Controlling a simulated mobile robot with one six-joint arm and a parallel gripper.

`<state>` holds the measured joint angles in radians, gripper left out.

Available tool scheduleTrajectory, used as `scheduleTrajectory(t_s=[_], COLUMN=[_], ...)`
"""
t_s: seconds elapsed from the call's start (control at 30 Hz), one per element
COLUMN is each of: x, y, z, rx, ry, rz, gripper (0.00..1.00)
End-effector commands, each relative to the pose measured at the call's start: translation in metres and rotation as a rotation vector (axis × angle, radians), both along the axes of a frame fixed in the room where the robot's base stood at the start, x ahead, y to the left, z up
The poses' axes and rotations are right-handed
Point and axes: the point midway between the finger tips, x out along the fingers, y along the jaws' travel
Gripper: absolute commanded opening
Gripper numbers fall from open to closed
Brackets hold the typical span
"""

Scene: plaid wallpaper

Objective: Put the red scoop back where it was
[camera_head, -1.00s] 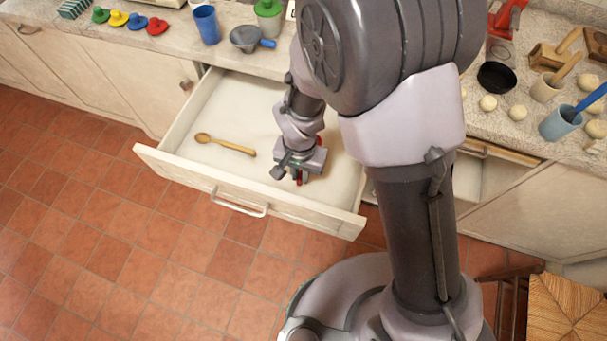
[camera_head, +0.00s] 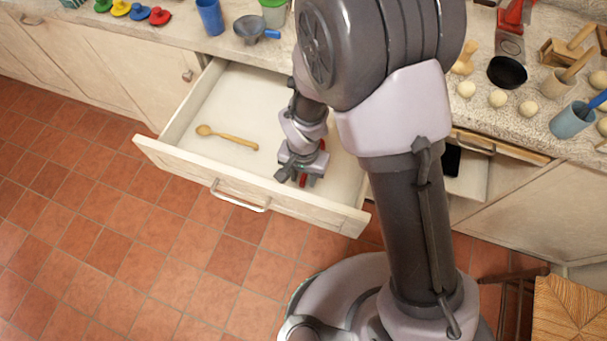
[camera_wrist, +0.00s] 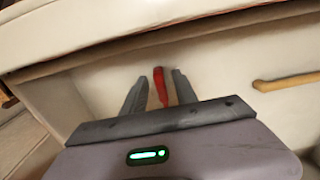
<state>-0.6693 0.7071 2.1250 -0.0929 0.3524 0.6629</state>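The red scoop (camera_head: 322,147) is inside the open drawer (camera_head: 170,158), mostly hidden by my gripper and arm. My gripper (camera_head: 301,181) points down into the drawer near its front panel, right of the wooden spoon. In the wrist view the two fingers (camera_wrist: 159,88) are apart, with a red part of the scoop (camera_wrist: 160,86) between them. Light gaps show on both sides of it. I cannot tell whether the scoop rests on the drawer floor.
A wooden spoon (camera_head: 228,138) lies in the drawer's left half; its handle shows in the wrist view (camera_wrist: 287,82). A black pan (camera_head: 507,71) and pale balls stand right. A chair (camera_head: 570,308) is at lower right.

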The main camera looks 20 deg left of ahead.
Motion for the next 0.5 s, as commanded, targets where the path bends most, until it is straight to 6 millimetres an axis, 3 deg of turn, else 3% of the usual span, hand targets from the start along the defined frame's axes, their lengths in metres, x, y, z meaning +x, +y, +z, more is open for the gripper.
scheduleTrajectory(t_s=[0.13,0.3,0.5], x=[0.000,0.001,0.000], y=[0.000,0.001,0.000], z=[0.020,0.073,0.115], rx=[0.002,0.003,0.002], ry=[-0.002,-0.003,-0.002], rz=[0.000,0.000,0.000], gripper=[0.35,0.35,0.35])
